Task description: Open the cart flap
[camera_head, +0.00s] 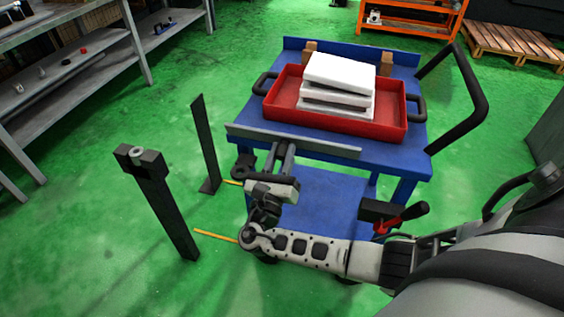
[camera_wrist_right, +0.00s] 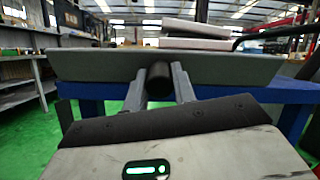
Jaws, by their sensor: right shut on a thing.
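The blue cart (camera_head: 405,163) stands in the middle of the head view. Its flap is the long grey strip (camera_head: 325,147) along the near edge of the top. My right gripper (camera_head: 284,150) reaches this flap from the near side. In the right wrist view, the flap (camera_wrist_right: 225,68) spans the picture, and the fingers of my right gripper (camera_wrist_right: 159,84) are shut on a dark round knob (camera_wrist_right: 159,77) at its lower edge. The flap appears raised in front of the cart top; its exact angle is hard to tell. My left gripper is not in view.
A red tray (camera_head: 345,122) with a stack of white blocks (camera_head: 340,72) sits on the cart. A black push handle (camera_head: 478,95) rises at its right. Dark posts (camera_head: 165,205) stand on the green floor to the left. Grey shelves (camera_head: 75,70) are farther left.

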